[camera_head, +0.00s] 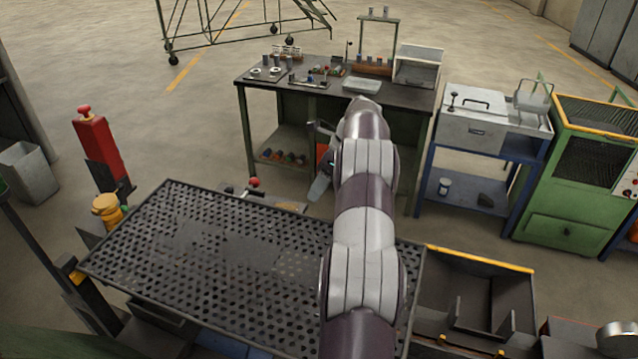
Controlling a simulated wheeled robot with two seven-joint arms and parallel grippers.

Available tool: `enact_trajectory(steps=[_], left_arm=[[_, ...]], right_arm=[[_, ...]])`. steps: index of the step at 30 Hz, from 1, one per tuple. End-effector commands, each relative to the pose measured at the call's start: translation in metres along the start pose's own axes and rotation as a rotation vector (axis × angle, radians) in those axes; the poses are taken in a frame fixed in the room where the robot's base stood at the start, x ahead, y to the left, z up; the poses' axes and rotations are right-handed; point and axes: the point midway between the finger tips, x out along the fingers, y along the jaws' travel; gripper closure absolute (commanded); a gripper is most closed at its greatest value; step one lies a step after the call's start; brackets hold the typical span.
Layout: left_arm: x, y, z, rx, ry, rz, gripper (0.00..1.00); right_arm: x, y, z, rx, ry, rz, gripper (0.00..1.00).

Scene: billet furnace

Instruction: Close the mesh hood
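The mesh hood appears to be the large dark perforated panel (205,265) in a thin frame, filling the lower left and middle of the head view. It looks close to flat; I cannot tell whether it is fully down. My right arm crosses over its right part and hides some of it. My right gripper (320,160) is beyond the panel's far edge, near a red-knobbed lever (254,184), and looks apart from the panel. Its fingers are small and partly hidden behind my wrist, so their opening is unclear. My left gripper is out of view.
A workbench (340,98) with tools stands beyond the panel. A blue-framed stand (480,180) and a green cabinet (570,190) are at right. A red post (97,145) rises at left. A dark tray (475,290) lies right of the panel.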

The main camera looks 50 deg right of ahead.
Motion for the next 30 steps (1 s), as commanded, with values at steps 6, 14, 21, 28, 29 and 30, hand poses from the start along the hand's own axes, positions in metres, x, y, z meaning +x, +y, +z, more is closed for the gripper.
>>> enact_trajectory(steps=[6,14,21,28,29,30], left_arm=[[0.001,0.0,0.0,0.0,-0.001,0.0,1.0],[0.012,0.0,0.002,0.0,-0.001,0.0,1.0],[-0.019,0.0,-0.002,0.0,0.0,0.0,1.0],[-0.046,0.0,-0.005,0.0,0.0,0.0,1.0],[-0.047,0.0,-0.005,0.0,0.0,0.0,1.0],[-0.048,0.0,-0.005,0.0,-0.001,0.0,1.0]], right_arm=[[0.0,0.001,-0.001,0.001,0.002,0.003,0.6],[-0.039,-0.004,-0.001,0.001,0.002,0.0,0.6],[-0.106,-0.004,0.004,0.004,0.002,0.004,0.6],[-0.125,-0.005,0.004,0.003,0.003,0.007,0.6],[-0.125,-0.006,0.003,0.003,0.003,0.007,0.6],[-0.125,-0.006,0.003,0.004,0.003,0.007,0.6]])
